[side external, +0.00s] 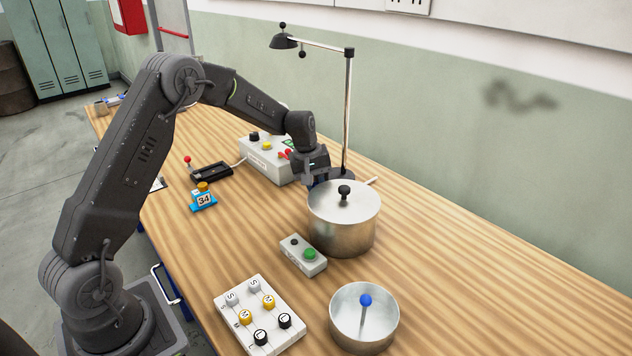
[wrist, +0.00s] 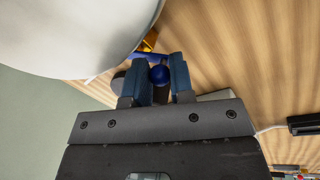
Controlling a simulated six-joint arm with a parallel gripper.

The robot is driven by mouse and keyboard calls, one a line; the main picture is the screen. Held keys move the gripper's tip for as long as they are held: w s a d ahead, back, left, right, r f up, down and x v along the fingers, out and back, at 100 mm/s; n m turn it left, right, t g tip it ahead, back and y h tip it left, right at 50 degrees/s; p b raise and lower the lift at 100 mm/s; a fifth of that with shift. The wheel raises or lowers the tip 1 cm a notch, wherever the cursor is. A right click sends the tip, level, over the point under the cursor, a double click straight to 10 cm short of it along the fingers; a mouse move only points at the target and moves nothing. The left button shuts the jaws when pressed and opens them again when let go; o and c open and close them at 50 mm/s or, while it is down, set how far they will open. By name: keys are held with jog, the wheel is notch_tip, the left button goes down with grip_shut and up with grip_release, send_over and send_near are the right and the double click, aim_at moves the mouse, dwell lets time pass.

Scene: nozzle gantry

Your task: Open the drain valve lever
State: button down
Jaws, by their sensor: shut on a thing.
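The drain valve lever shows in the wrist view as a dark blue ball knob (wrist: 159,75) between my two blue fingertips. A brass-coloured part (wrist: 149,41) and a blue piece show just beyond it, close to the tank wall. My gripper (wrist: 162,70) is shut on the knob. The metal tank (side external: 343,225) with a black lid knob stands in the side view; its pale wall (wrist: 70,30) fills the upper left of the wrist view. In the side view my gripper (side external: 319,176) is at the tank's far left side, and the lever is hidden there.
A lamp-like gantry post (side external: 347,110) rises behind the tank. A control box (side external: 265,160) sits left of my gripper. A green-button box (side external: 303,256), a knob panel (side external: 260,315) and an open pot (side external: 364,340) holding a blue-knobbed stick stand nearer. The table's right side is clear.

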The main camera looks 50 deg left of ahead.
jog(key=shift+s+d+n+y, duration=0.15)
jog(key=shift+d+n+y, duration=0.1)
jog(key=shift+n, duration=0.7)
jog(key=shift+s+d+n+y, duration=0.15)
jog(key=shift+d+n, duration=0.1)
jog(key=shift+n, duration=0.7)
jog(key=c, duration=1)
grip_release()
jog(key=s+r, duration=0.1)
jog(key=r, duration=0.8)
jog(key=s+r, duration=0.1)
jog(key=r, duration=0.3)
jog(key=shift+s+a+r, duration=0.2)
jog(key=shift+s+r, duration=0.1)
